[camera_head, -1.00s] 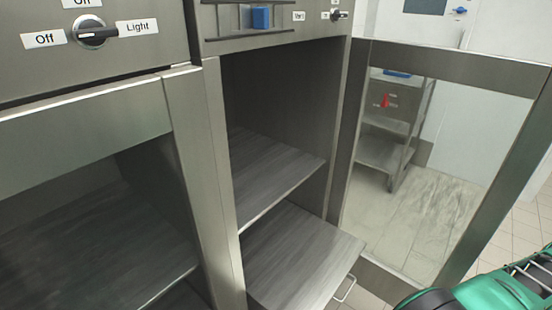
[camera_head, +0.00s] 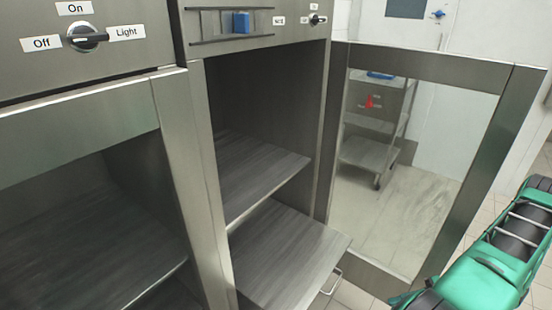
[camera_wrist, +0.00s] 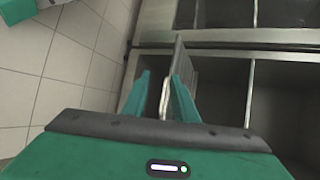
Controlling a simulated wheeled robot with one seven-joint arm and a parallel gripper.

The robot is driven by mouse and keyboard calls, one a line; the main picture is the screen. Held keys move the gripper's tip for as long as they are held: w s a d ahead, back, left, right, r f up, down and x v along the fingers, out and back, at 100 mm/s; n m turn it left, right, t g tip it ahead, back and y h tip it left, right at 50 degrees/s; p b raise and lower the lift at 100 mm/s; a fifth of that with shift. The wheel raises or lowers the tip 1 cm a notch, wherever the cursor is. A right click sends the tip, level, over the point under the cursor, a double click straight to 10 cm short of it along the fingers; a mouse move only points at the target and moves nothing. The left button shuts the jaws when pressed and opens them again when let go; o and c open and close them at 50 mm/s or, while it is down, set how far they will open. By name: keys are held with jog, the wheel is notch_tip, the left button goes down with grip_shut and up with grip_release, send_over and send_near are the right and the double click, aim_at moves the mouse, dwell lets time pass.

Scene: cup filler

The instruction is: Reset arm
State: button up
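My gripper (camera_wrist: 161,80) shows in the wrist view, with two green fingers apart and a gap between them. In that gap the pale handle (camera_wrist: 165,100) of a pulled-out shelf lines up in the picture. In the head view this handle (camera_head: 333,282) sits at the front edge of the lower shelf (camera_head: 285,262), with no finger seen around it. My green arm (camera_head: 490,260) is at the lower right of the head view, and its gripper end is out of that picture.
A glass-paned door (camera_head: 405,170) stands open right of the cabinet, close to my arm. An upper shelf (camera_head: 255,175) lies inside. A dial (camera_head: 87,37) is on the panel at upper left. Tiled floor (camera_wrist: 65,70) is open at left in the wrist view.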

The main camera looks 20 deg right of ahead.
jog(key=w+a+r+n+g+h, duration=0.1)
jog(key=w+r+g+h, duration=0.25)
jog(key=r, duration=0.95)
jog(key=w+a+r+g+h, duration=0.2)
jog(key=w+r+g+h, duration=0.15)
jog(key=r, duration=1.05)
jog(key=s+a+r+t+h, duration=0.1)
jog(key=s+a+r+h, duration=0.1)
jog(key=s+a+r, duration=0.3)
jog(key=s+a+r+t+h, duration=0.1)
jog(key=s+a+r+h, duration=0.2)
jog(key=s+a+r, duration=0.3)
jog(key=shift+a+r+m, duration=0.4)
jog(key=shift+a+r, duration=0.05)
jog(key=shift+r, duration=1.55)
jog(key=shift+w+f, duration=0.25)
jog(key=shift+w, duration=0.3)
